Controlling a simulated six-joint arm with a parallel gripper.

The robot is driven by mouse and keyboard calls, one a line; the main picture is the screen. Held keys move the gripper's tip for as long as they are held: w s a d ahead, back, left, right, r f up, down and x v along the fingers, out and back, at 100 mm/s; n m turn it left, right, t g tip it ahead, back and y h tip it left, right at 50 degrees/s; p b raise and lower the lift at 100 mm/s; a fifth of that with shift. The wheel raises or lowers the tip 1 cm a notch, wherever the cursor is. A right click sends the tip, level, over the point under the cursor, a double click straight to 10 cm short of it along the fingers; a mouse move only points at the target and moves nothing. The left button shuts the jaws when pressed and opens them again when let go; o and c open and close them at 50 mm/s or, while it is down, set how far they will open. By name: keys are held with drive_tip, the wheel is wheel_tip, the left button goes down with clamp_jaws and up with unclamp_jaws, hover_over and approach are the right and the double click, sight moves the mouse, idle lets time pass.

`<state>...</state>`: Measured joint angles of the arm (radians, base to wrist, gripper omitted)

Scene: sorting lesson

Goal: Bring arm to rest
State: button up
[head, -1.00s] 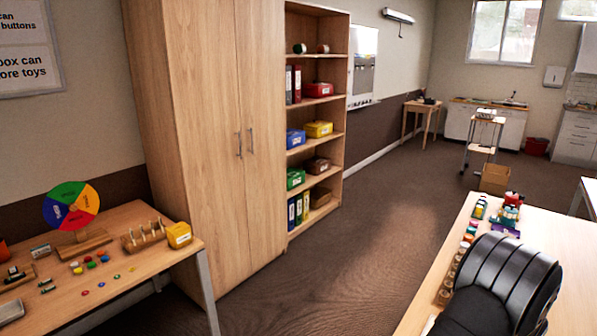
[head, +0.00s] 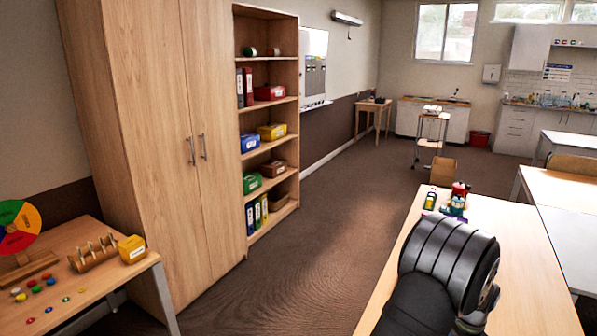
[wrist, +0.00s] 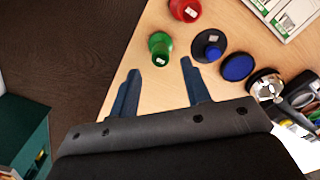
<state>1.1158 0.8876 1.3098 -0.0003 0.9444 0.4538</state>
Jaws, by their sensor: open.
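My gripper (wrist: 158,72) is open and empty in the wrist view, with its two dark blue fingers apart over the edge of a wooden table (wrist: 128,68). A green round piece (wrist: 160,46) is just beyond the left fingertip. In the head view my dark arm lies over the near part of the right-hand table (head: 530,270), and my fingers are hidden there.
In the head view, toys (head: 457,200) stand at the table's far end. Open floor (head: 330,220) separates the table from the cupboard (head: 150,130).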

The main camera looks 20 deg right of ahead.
wheel_tip(320, 180, down, 6)
drive_tip(key=shift+r, duration=0.25)
drive_tip(key=shift+d+r, duration=0.1)
drive_tip(key=shift+r, duration=0.2)
wheel_tip(320, 180, up, 4)
drive_tip(key=shift+f, duration=0.2)
drive_tip(key=s+r, duration=0.7)
drive_tip(key=s, duration=0.5)
drive_tip(key=w+a+f+n, duration=0.2)
drive_tip(key=w+a+n, duration=0.2)
drive_tip(key=w+a, duration=0.65)
drive_tip(key=w+a+f+n, duration=0.25)
drive_tip(key=w+a, duration=0.45)
drive_tip(key=w, duration=0.6)
drive_tip(key=w+a+f+n, duration=0.1)
drive_tip(key=w+a+n, duration=0.2)
drive_tip(key=a, duration=0.8)
drive_tip(key=w+a+f+n, duration=0.2)
drive_tip(key=w+a+n, duration=0.2)
drive_tip(key=w+a, duration=0.3)
drive_tip(key=a, duration=0.5)
drive_tip(key=shift+a+f, duration=0.15)
drive_tip(key=shift+f, duration=0.1)
drive_tip(key=shift+o, duration=0.5)
drive_tip(key=shift+w+n, duration=0.1)
drive_tip(key=shift+n, duration=0.15)
